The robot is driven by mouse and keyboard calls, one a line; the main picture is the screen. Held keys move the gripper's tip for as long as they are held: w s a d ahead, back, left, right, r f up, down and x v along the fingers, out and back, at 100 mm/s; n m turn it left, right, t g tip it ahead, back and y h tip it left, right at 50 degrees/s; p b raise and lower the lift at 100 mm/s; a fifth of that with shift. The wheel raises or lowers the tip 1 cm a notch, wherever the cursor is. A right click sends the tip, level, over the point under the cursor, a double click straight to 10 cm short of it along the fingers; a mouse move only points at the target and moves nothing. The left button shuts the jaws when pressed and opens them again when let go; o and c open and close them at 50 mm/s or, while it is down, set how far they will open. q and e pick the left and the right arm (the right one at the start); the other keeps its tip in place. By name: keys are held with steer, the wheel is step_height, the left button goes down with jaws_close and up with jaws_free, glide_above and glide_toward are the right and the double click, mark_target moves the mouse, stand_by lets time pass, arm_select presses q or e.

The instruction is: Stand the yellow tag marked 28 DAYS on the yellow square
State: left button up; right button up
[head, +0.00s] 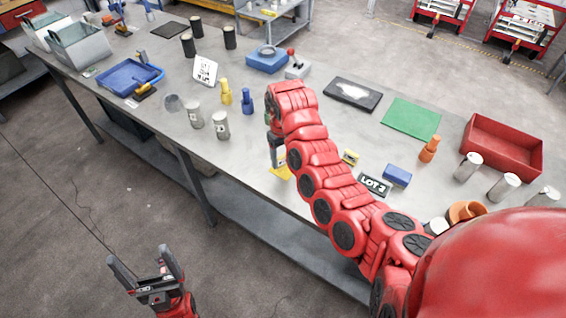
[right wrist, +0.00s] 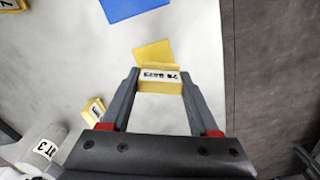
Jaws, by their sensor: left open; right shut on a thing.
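The yellow tag (right wrist: 160,80), a small block with a white face and dark lettering that appears upside down, is gripped between the fingers of my right gripper (right wrist: 160,84). The yellow square (right wrist: 153,52) lies flat on the table just beyond the tag in the right wrist view, and the tag overlaps its near edge there. I cannot tell whether the tag touches it or the table. In the head view my right gripper (head: 277,157) points down beside the yellow square (head: 283,173), which is partly hidden. My left gripper (head: 147,277) is open and empty, off the table over the floor.
Another yellow tag (head: 350,157), a black LOT 2 sign (head: 375,186) and a blue block (head: 397,176) lie to the right. Grey cylinders (head: 220,125) and yellow and blue bottles stand to the left. The table's front edge runs close by the square.

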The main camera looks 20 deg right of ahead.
mark_target(283, 163)
steer(key=shift+w+d, duration=0.1)
steer(key=shift+w, duration=0.15)
steer(key=shift+w+d+p, duration=0.1)
steer(key=shift+w+p, duration=0.1)
steer(key=shift+p, duration=0.15)
step_height(283, 163, down, 2)
steer(key=shift+f+p, duration=0.25)
steer(key=shift+p, duration=0.6)
steer(key=shift+f, duration=0.5)
steer(key=shift+f, duration=0.2)
steer(key=o, duration=1.3)
